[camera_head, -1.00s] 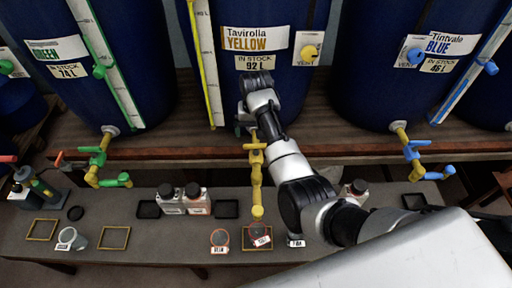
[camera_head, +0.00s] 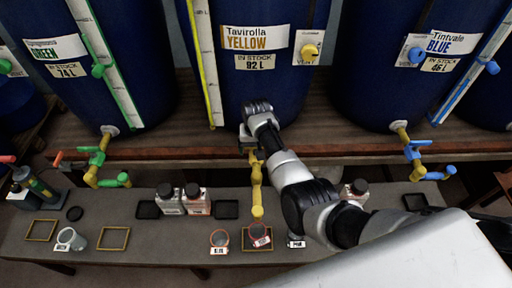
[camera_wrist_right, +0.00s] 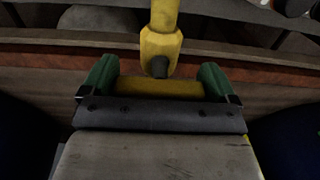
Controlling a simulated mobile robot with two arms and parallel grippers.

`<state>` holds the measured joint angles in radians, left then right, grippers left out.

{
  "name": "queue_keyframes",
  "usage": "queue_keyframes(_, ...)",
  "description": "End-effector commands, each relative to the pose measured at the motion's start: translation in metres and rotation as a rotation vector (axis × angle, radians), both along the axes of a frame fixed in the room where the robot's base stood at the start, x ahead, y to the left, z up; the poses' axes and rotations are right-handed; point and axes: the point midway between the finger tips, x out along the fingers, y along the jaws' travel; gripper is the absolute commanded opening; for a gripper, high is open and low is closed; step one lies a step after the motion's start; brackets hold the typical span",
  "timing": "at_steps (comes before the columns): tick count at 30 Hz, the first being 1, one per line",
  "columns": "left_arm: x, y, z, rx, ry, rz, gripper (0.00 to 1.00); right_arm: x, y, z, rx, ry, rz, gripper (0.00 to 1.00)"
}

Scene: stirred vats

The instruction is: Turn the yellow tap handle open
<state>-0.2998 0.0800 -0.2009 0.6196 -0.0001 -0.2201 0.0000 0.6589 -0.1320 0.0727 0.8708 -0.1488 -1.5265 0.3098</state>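The yellow tap (camera_head: 257,185) hangs below the shelf edge, under the blue vat labelled Tavirolla YELLOW. My right gripper (camera_head: 247,146) is at the top of this tap and hides most of its handle in the head view. In the right wrist view, the yellow handle (camera_wrist_right: 160,88) lies crosswise between the two green fingertips of my right gripper (camera_wrist_right: 158,84). The fingers stand wide apart, one at each end of the visible bar. I cannot tell whether they touch it. The yellow spout (camera_wrist_right: 160,40) rises beyond the handle. My left gripper is out of view.
The green tap (camera_head: 100,165) is to the left and the blue tap (camera_head: 418,160) to the right. Below the yellow tap, a red-rimmed cup (camera_head: 259,233) stands by a yellow-framed spot on the grey bench (camera_head: 170,243). Bottles (camera_head: 195,200) stand left of the tap.

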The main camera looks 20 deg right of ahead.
Motion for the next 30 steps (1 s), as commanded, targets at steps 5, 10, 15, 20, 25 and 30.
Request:
queue_keyframes(5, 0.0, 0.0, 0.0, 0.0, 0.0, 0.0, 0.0, 0.0, 0.0, 0.0, 0.0, 0.0, 0.0, 0.66)
queue_keyframes(10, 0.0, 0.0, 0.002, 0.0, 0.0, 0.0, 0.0, 0.0, 0.0, 0.001, 0.0, 0.001, 0.015, 0.66)
queue_keyframes(15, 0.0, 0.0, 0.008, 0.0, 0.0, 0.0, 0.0, 0.0, -0.001, 0.002, -0.001, 0.002, 0.072, 0.66)
queue_keyframes(20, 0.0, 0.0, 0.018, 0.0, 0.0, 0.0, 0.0, 0.0, 0.0, 0.003, -0.001, 0.003, 0.177, 0.66)
queue_keyframes(25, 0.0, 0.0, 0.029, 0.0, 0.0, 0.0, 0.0, 0.0, -0.001, 0.003, -0.001, 0.003, 0.326, 0.66)
queue_keyframes(30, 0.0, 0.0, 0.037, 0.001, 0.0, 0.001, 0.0, 0.0, -0.001, 0.003, -0.002, 0.002, 0.49, 0.66)
